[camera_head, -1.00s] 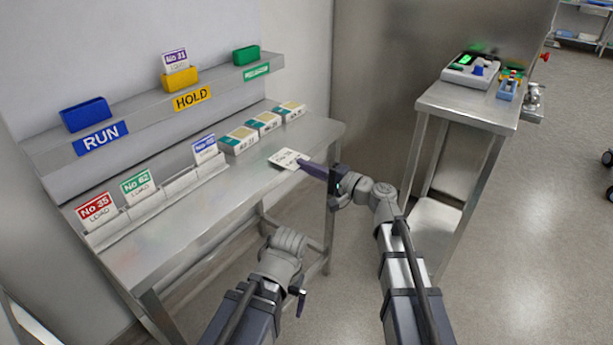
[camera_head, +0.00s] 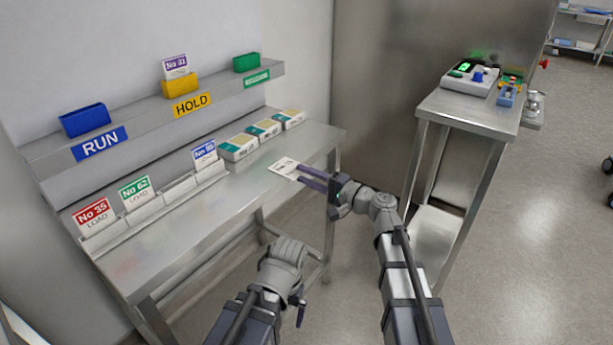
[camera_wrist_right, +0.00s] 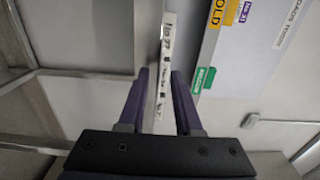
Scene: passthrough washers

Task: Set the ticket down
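The ticket, a white card with dark print (camera_head: 284,167), lies face up on the steel table near its right front edge. In the right wrist view the ticket (camera_wrist_right: 163,65) shows as a narrow white strip marked No 77 between the fingers, with a gap on either side. My right gripper (camera_head: 306,177) is open at the ticket's near end; its two purple fingers stand apart. The fingers also show in the right wrist view (camera_wrist_right: 161,75). Only grey links of my left arm show; its fingers are not visible.
Tickets No 35 (camera_head: 94,215), No 62 (camera_head: 136,191) and a blue one (camera_head: 205,154) stand in the rack. Several boxes (camera_head: 240,147) sit behind the ticket. Blue (camera_head: 84,121), yellow (camera_head: 181,85) and green (camera_head: 246,63) holders line the shelf. A side table (camera_head: 470,112) stands right.

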